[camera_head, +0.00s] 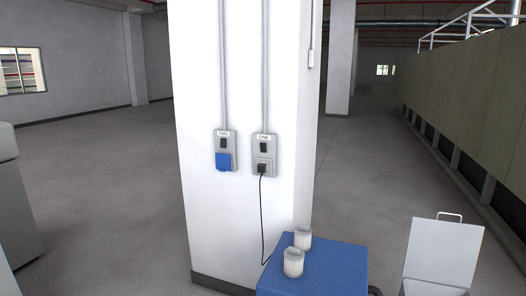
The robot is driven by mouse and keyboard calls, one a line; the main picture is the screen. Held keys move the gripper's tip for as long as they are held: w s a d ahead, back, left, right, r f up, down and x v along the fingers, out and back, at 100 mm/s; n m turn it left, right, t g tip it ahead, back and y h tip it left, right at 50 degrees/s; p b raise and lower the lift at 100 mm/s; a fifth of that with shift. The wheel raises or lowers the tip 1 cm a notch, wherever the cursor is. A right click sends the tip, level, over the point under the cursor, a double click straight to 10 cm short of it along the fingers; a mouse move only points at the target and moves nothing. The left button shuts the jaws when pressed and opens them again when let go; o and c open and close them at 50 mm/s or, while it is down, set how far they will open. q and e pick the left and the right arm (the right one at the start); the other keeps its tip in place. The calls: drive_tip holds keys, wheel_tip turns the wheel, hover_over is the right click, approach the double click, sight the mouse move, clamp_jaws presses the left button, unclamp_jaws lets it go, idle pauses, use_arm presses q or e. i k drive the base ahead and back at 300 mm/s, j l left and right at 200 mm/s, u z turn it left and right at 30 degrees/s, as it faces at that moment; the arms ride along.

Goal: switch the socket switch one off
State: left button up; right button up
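Socket one (263,155) is a grey box with a "ONE" label on the front face of the white pillar. Its dark rocker switch (262,149) is above a plugged-in black plug (262,168); I cannot tell the switch position. A second grey socket (226,150) with a label that seems to read "TWO", a dark switch and a blue cover is to its left. Neither of my grippers is in view.
The white pillar (205,210) stands in the middle. A black cable hangs from the plug. A blue-topped unit (325,268) with two whitish cups (293,262) stands at lower right, beside a grey box (440,255) with a handle. Open floor lies left.

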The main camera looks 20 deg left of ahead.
sight(263, 146)
drive_tip(key=j+z, duration=0.2)
drive_tip(key=z, duration=0.25)
drive_tip(key=j+z, duration=0.25)
drive_tip(key=z, duration=0.2)
drive_tip(key=j+z, duration=0.1)
drive_tip(key=j, duration=0.25)
drive_tip(key=k+j+z, duration=0.15)
drive_tip(key=j, duration=0.2)
drive_tip(key=j+z, duration=0.1)
drive_tip(key=j, duration=0.25)
drive_tip(key=k+j, duration=0.1)
drive_tip(key=j, duration=0.25)
drive_tip(key=k+j, duration=0.15)
drive_tip(key=j, duration=0.2)
